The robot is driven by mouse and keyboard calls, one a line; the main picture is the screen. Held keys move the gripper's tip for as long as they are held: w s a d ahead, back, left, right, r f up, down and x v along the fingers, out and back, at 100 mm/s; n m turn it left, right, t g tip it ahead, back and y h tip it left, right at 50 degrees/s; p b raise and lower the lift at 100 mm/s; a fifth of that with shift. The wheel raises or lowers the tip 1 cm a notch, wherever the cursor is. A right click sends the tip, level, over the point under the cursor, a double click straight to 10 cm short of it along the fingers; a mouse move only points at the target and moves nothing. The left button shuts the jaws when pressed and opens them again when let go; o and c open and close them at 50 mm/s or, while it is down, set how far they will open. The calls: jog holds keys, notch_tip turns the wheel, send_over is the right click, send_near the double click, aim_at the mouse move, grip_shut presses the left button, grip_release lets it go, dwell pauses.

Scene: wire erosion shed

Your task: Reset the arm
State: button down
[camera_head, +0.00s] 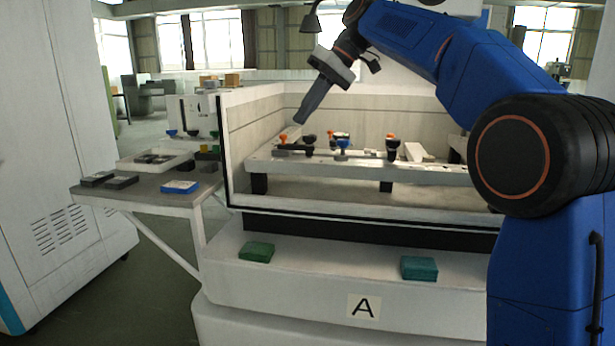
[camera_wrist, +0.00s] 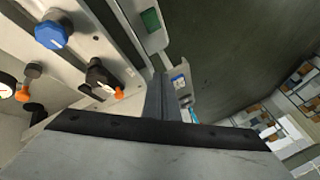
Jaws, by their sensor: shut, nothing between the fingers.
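My blue arm reaches in from the right in the head view. My gripper (camera_head: 303,117) points down and to the left, above the left part of the machine's work tank. It is shut, with nothing seen between the fingers. In the wrist view, my gripper (camera_wrist: 156,84) shows as a narrow dark shape beyond the grey wrist housing. The clamps on the fixture frame lie below it, apart from the fingers.
The work tank (camera_head: 236,160) has high walls around the fixture frame (camera_head: 350,171), which carries several knobbed clamps. Green (camera_head: 257,251) and teal (camera_head: 419,268) blocks lie on the front ledge. A side table (camera_head: 150,196) at left holds trays and a blue box (camera_head: 180,187).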

jog(key=s+d+f+m+t+h, duration=0.2)
jog(key=s+d+f+m, duration=0.1)
jog(key=s+d+f, duration=0.5)
jog(key=s+d+f+m+t+h, duration=0.1)
jog(key=s+d+f+m, duration=0.2)
jog(key=s+d+f, duration=0.5)
jog(key=s+d+f+m+t+h, duration=0.1)
jog(key=s+d+f+h, duration=0.1)
jog(key=s+d+f, duration=0.5)
jog(key=s+d+f+m+t+h, duration=0.1)
jog(key=s+d+f, duration=0.5)
jog(key=s+f, duration=0.7)
jog(key=shift+s+d+f+m+h, duration=0.4)
jog(key=shift+s+m, duration=0.2)
jog(key=shift+m, duration=0.1)
